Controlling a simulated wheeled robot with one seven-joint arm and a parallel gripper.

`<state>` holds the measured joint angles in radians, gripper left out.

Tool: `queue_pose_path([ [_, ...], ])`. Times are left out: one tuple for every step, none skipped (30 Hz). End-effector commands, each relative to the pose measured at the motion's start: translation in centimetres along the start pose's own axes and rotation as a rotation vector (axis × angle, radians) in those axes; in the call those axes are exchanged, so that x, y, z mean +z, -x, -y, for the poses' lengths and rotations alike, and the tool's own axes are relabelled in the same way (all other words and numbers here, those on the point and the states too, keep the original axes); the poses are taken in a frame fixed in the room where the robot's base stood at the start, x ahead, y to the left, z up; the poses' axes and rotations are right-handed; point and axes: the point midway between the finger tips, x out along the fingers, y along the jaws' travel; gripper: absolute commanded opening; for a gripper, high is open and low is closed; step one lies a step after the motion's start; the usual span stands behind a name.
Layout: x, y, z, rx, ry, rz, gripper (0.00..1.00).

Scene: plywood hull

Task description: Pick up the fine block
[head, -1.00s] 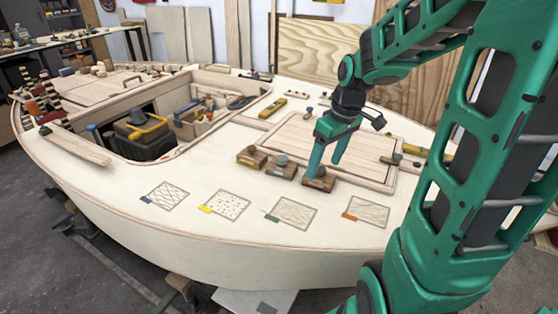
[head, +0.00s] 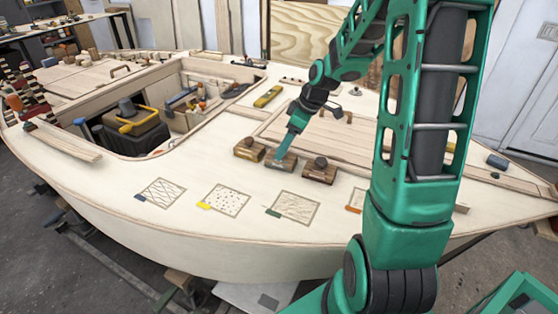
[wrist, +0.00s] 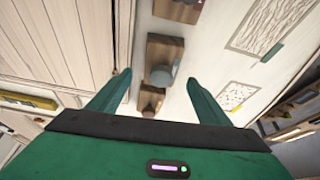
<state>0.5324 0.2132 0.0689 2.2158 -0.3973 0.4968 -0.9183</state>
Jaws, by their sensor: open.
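Three small wooden blocks with knobs sit in a row on the pale deck. The left block (head: 249,150) and right block (head: 320,172) stand clear of my gripper. The middle block (head: 284,165) has a grey knob and is partly hidden by my gripper (head: 284,154) in the head view. I cannot tell which is the fine block. In the wrist view my gripper (wrist: 158,81) is open and empty. The middle block (wrist: 160,48) shows between and beyond its fingers, the left block (wrist: 151,101) lower down, the right block (wrist: 178,9) at the top edge.
Marked patches lie in front of the blocks: crosshatched (head: 161,193), dotted (head: 226,200) and a green-tagged one (head: 296,207). A raised hatch panel (head: 345,145) is behind the blocks. An open well with a dark toolbox (head: 136,132) is at left. A yellow level (head: 267,96) lies behind.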

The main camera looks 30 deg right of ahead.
Motion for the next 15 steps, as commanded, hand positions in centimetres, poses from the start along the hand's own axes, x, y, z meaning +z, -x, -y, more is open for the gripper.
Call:
queue_pose_path([
  [0.0, -0.4, 0.1, -0.003, 0.000, 0.001, 0.71],
  [0.1, -0.8, 0.1, -0.004, -0.001, 0.002, 0.71],
  [0.1, -1.3, 0.1, -0.004, -0.001, 0.002, 0.71],
  [0.1, -1.7, 0.1, -0.004, -0.001, 0.001, 0.71],
  [0.1, -2.2, 0.2, -0.005, -0.001, 0.001, 0.71],
  [0.1, -2.8, 0.2, -0.005, -0.001, 0.001, 0.71],
  [0.1, -3.2, 0.1, -0.004, -0.001, 0.001, 0.71],
  [0.1, -3.6, 0.1, -0.004, -0.002, 0.002, 0.71],
  [0.1, -4.0, 0.1, -0.004, -0.002, 0.002, 0.71],
  [0.1, -4.3, 0.1, -0.003, -0.001, 0.001, 0.71],
  [0.1, -4.5, 0.1, -0.002, -0.001, 0.001, 0.71],
  [0.1, -4.8, 0.1, -0.002, -0.001, 0.001, 0.71],
  [0.1, -4.9, 0.1, -0.002, -0.001, 0.001, 0.71],
  [0.1, -5.0, 0.1, -0.002, -0.001, 0.000, 0.71],
  [0.1, -5.1, 0.1, -0.001, -0.001, 0.000, 0.71],
])
